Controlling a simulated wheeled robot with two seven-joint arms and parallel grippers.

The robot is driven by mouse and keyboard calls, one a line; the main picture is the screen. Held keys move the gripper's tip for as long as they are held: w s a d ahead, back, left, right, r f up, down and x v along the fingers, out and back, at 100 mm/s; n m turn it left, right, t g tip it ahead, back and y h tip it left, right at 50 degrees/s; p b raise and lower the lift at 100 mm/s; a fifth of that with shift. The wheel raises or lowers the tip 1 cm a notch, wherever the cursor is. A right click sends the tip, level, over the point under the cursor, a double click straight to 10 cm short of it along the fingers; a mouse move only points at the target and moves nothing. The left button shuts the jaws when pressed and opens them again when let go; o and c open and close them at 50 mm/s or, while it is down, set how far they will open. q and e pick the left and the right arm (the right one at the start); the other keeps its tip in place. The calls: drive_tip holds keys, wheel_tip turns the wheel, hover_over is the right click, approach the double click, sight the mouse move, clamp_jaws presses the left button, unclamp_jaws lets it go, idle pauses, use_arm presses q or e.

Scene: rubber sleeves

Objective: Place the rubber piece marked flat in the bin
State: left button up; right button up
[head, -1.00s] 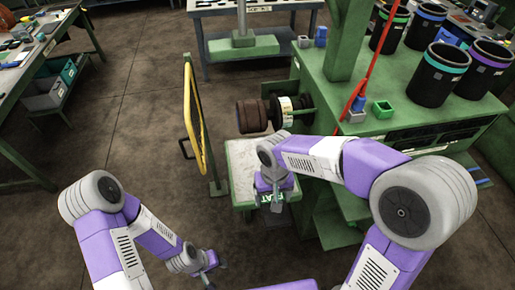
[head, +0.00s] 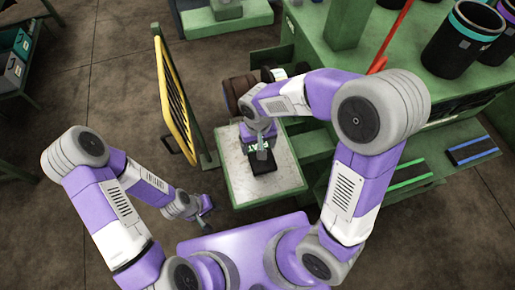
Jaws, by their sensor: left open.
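A black rubber piece (head: 263,164) lies on the pale top of a small green-edged stand (head: 236,178) in the middle of the head view. Pale marks show near its upper left, but I cannot read them. My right gripper (head: 263,149) points down right over this piece, its fingers touching or just above it. Whether they grip it is not clear. My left gripper (head: 204,217) is open and empty, low to the left of the stand. Black bins stand at the upper right, one with a teal band (head: 449,53); I cannot tell which is meant.
A yellow-framed guard (head: 172,95) stands left of the stand. A green machine table (head: 400,85) fills the right side, with dark rollers (head: 238,91) at its left edge. Slotted shelves with green (head: 411,182) and blue (head: 473,153) strips lie lower right. Floor at left is open.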

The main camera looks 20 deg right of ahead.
drive_tip(key=shift+f, duration=2.05)
drive_tip(key=shift+f+b, duration=0.1)
drive_tip(key=shift+b, duration=0.2)
drive_tip(key=o, duration=0.8)
drive_tip(key=shift+f, duration=0.1)
drive_tip(key=o, duration=0.4)
drive_tip(key=shift+c, duration=0.2)
drive_tip(key=shift+r, duration=0.2)
